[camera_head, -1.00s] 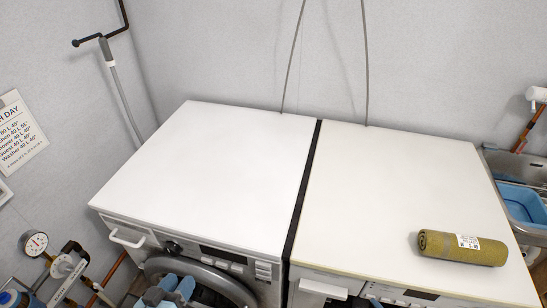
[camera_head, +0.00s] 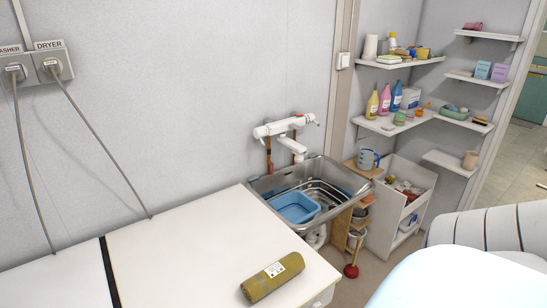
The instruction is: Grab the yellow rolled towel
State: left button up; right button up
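The yellow rolled towel (camera_head: 272,279) lies on its side on the white top of the right-hand machine (camera_head: 190,250), near its front right corner. It is mustard-yellow with a white label on its upper side. No gripper is near it in this view. Neither gripper shows now. A large pale rounded shape at the bottom right, with a ribbed white part behind it, looks like part of my own arm.
A metal sink (camera_head: 335,187) with a blue basin (camera_head: 294,207) stands right of the machine, below a white tap (camera_head: 283,127). Corner shelves (camera_head: 402,63) hold bottles and boxes. A red plunger (camera_head: 351,271) stands on the floor. Two cables run down the wall to behind the machines.

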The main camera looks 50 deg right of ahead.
aim_at(262, 283)
jog(key=k+j+z, duration=0.1)
jog(key=z, duration=1.15)
jog(key=i+l+z, duration=0.15)
jog(key=z, duration=0.15)
jog(key=k+l+u, duration=0.1)
jog(key=k+u, duration=0.25)
jog(key=u, duration=0.15)
